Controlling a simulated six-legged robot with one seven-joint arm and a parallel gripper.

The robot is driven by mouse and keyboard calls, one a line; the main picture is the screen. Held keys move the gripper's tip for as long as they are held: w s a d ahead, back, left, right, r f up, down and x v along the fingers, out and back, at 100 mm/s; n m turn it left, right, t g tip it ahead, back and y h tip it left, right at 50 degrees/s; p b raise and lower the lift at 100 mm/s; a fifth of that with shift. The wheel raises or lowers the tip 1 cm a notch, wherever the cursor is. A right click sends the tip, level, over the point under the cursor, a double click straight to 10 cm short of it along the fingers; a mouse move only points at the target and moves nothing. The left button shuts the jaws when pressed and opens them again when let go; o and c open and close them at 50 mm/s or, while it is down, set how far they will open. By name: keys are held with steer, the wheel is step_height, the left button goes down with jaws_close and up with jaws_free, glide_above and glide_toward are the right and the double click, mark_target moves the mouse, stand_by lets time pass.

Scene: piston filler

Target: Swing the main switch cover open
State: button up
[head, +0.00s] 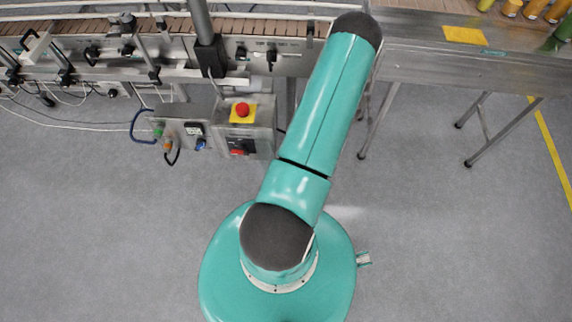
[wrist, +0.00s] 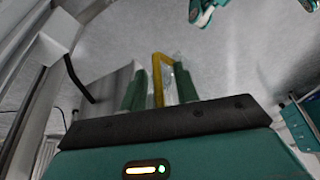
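In the wrist view, my gripper (wrist: 160,84) has its two green fingers apart. A yellow-edged frame with a clear-looking pane, which looks like the switch cover (wrist: 163,62), shows between and beyond the fingers, closer to the left one. I cannot tell whether a finger touches it. In the head view, a red switch knob (head: 238,152) sits on the front of the grey control box (head: 262,138), below a red stop button (head: 242,109) on a yellow plate. The cover is not clear there. My gripper is hidden in the head view.
A conveyor (head: 270,28) runs along the back, with rails and clamps. A smaller box with a blue cable (head: 140,122) stands left of the control box. A steel table (head: 440,62) with bottles (head: 535,8) is at right. The grey floor in front is clear.

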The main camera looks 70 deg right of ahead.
steer(key=v, duration=1.4)
steer(key=shift+f, duration=0.1)
stand_by(0.4)
steer(key=w+d+r+g+h, duration=0.1)
steer(key=w+d+r+h, duration=0.15)
steer(key=w+r, duration=0.7)
steer(key=w+d+r+g+h, duration=0.1)
steer(key=w+d+r+h, duration=0.15)
steer(key=w+r, duration=0.7)
steer(key=w+a+r+m+h, duration=0.1)
steer(key=w+a+r, duration=0.3)
steer(key=a+r, duration=0.85)
steer(key=s+a+r+t+y, duration=0.1)
steer(key=a+r, duration=0.3)
steer(key=a, duration=0.5)
steer(key=s+a+r+t+y, duration=0.1)
steer(key=a+r+y, duration=0.2)
steer(key=a, duration=0.6)
steer(key=s+a+r+t+y, duration=0.1)
steer(key=a+r, duration=0.4)
steer(key=a, duration=0.4)
steer(key=shift+s+a+r+n+y, duration=0.2)
steer(key=shift+s+r+n+y, duration=0.1)
steer(key=shift+y, duration=0.1)
